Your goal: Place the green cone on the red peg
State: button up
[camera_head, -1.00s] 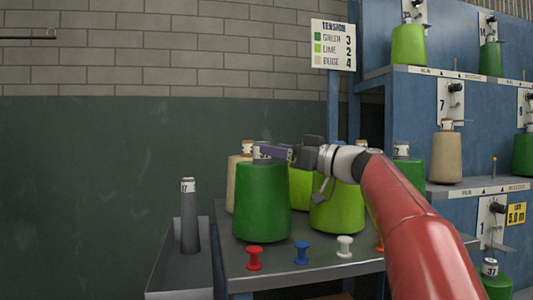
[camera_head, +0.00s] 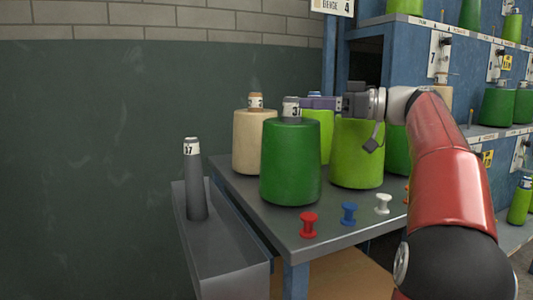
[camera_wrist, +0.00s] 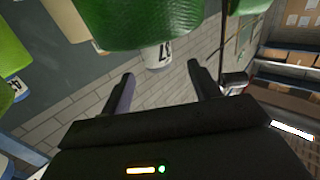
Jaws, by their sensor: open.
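The dark green cone (camera_head: 290,165) stands upright on the grey table, behind the red peg. A numbered label is on its grey top tube. The red peg (camera_head: 308,225) is small and spool-shaped, at the table's front left edge, with nothing on it. My gripper (camera_head: 318,102) is level with the cone's tube, just right of and behind it in the head view. In the wrist view my gripper (camera_wrist: 160,72) is open. The cone (camera_wrist: 140,22) hangs in from the top there, its labelled tube just beyond the fingertips. Contact cannot be told.
A blue peg (camera_head: 349,214) and a white peg (camera_head: 383,204) stand right of the red one. A beige cone (camera_head: 253,142) and a lime cone (camera_head: 357,153) stand close by. A grey tube (camera_head: 195,180) rises from a bin at left. Blue shelving stands at right.

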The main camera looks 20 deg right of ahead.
aim_at(284, 101)
jog(key=x, duration=0.7)
jog(key=shift+w+a+p, duration=0.1)
jog(key=shift+w+p, duration=0.1)
jog(key=shift+p, duration=0.2)
grip_shut()
jog(key=shift+r, duration=0.15)
